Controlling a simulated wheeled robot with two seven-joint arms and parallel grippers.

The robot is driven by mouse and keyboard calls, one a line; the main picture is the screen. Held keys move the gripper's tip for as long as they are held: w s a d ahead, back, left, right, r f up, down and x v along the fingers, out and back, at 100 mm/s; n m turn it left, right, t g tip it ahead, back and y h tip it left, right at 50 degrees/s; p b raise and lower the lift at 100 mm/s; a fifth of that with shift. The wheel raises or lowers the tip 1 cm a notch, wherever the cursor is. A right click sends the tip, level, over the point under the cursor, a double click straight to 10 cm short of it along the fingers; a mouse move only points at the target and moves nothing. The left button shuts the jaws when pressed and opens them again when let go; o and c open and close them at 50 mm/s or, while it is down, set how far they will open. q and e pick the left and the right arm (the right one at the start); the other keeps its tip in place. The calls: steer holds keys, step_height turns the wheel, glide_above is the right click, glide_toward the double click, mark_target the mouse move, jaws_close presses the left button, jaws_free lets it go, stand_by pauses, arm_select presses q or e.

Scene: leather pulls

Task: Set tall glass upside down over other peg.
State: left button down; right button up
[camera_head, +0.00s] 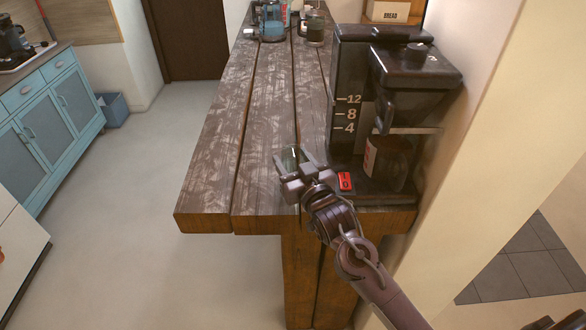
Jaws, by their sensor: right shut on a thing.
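My right gripper (293,171) is low over the near part of the wooden counter, left of the coffee maker. It is shut on a small clear, greenish thing (291,156), which looks like the tall glass. The jaws hide much of it, so I cannot tell whether it is upright or upside down, or whether it touches the counter. I cannot make out any peg in this view. My left gripper is not in view.
The dark plank counter (225,150) is clear on the left and along its middle. A black coffee maker (350,75) stands close on the right. A blue kettle (272,24), a jar (315,30) and a bread box (392,11) are at the back.

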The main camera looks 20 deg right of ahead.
steer(key=shift+c, duration=0.9)
steer(key=shift+r, duration=0.15)
